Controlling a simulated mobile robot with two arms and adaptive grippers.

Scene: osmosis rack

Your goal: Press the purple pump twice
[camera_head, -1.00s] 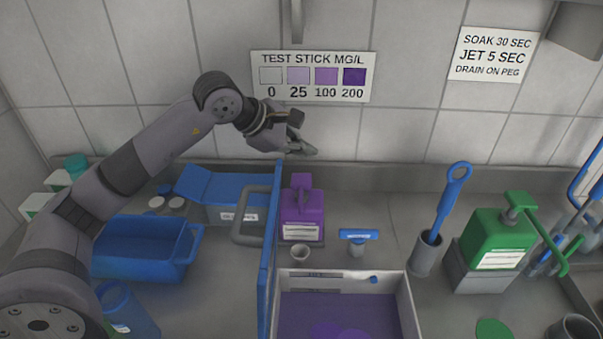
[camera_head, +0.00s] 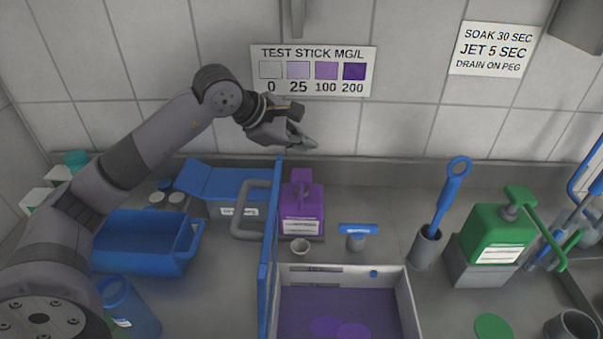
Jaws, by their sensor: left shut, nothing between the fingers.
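The purple pump bottle (camera_head: 301,212) stands upright on the counter near the back wall, with a white label on its front and a purple pump head on top. My left gripper (camera_head: 309,142) is shut and empty. It shows above the pump head in the picture, apart from it, in front of the tiled wall. How far it is from the bottle in depth I cannot tell. My right gripper is not in the picture.
A blue upright panel (camera_head: 268,265) stands just left of the bottle. A basin with purple liquid (camera_head: 408,300) lies nearer. A green pump bottle (camera_head: 497,235) is at the right.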

